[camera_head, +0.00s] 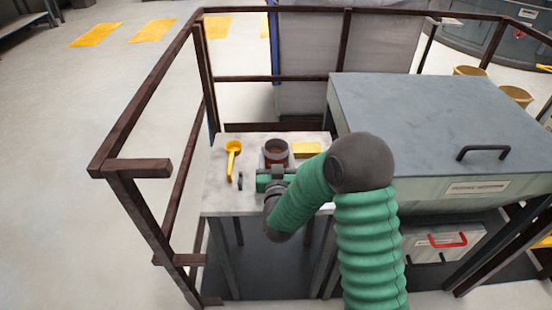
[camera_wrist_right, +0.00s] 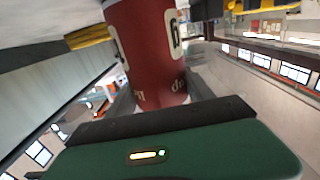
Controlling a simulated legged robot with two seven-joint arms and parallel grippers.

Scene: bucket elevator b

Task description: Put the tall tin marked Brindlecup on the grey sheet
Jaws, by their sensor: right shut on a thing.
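The red tin also fills the upper middle of the right wrist view (camera_wrist_right: 148,45), with pale lettering that is cut off, so I cannot read the whole name. My right gripper is shut on this tin, one finger on each side. I cannot tell whether its base touches the table. No sheet is plainly recognisable; the marble-grey table top (camera_head: 220,190) lies under the tin. My left gripper is out of view.
A yellow scoop (camera_head: 231,160) lies left of the tin and a yellow block (camera_head: 306,148) lies right of it. A large grey-topped box (camera_head: 420,110) with a black handle (camera_head: 482,152) stands right. Brown railings (camera_head: 150,95) enclose the table's left and back.

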